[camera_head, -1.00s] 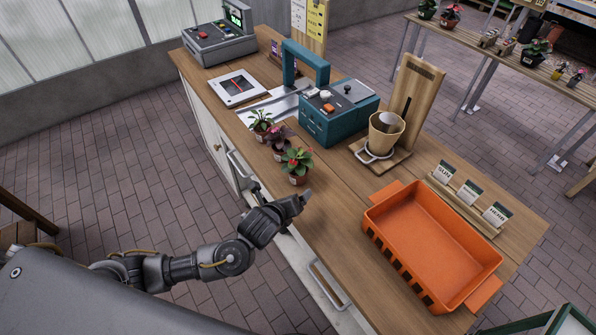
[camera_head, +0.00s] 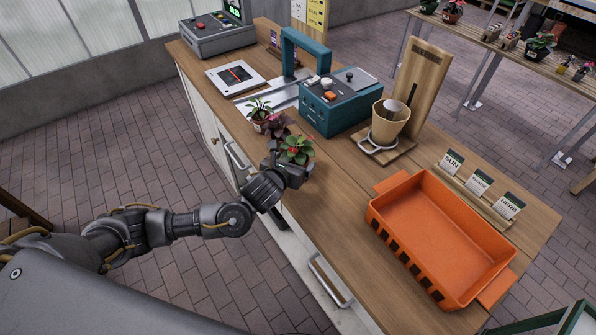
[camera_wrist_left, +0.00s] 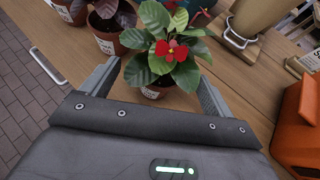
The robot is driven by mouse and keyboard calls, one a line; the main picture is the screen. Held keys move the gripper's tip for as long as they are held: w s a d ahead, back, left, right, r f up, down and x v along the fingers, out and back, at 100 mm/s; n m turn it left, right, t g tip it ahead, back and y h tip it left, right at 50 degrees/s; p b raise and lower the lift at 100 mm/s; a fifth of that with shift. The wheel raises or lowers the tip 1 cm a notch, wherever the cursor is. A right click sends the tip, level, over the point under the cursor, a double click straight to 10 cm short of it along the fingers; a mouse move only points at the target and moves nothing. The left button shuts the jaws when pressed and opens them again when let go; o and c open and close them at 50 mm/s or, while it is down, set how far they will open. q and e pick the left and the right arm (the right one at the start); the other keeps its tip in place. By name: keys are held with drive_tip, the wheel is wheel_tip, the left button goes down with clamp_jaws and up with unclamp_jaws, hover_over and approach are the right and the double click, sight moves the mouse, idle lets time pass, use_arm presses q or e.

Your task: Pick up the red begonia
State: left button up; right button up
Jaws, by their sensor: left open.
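The red begonia (camera_head: 297,150) is a potted plant with green leaves and red flowers, standing on the wooden counter near its front edge. It also shows in the left wrist view (camera_wrist_left: 172,48), its pot partly hidden by the leaves. My left gripper (camera_head: 288,163) is open at the plant in the head view. In the left wrist view my left gripper (camera_wrist_left: 158,85) has one finger on each side of the pot, with no clear contact. My right gripper is not in view.
Two other potted plants, one dark-leaved (camera_head: 275,125) and one green (camera_head: 259,112), stand close beside the begonia. A teal machine (camera_head: 340,108) and a tan cup (camera_head: 387,128) are behind. An orange crate (camera_head: 440,235) is to the right. Counter between is clear.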

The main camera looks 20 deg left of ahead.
sight(297, 158)
use_arm(q)
drive_tip(key=shift+w+f, duration=0.25)
drive_tip(key=shift+w, duration=0.1)
drive_tip(key=shift+w+r, duration=0.1)
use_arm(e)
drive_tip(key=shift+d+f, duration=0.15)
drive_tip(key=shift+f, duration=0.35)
use_arm(q)
drive_tip(key=b+x, duration=0.3)
drive_tip(key=x, duration=0.1)
drive_tip(key=shift+d+f+b, duration=0.1)
drive_tip(key=shift+f+b, duration=0.2)
drive_tip(key=shift+b, duration=0.1)
drive_tip(key=shift+w+f, duration=0.15)
drive_tip(key=shift+w, duration=0.35)
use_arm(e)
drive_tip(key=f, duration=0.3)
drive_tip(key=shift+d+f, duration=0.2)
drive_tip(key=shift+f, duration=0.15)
use_arm(q)
drive_tip(key=shift+s, duration=0.1)
drive_tip(key=c, duration=1.1)
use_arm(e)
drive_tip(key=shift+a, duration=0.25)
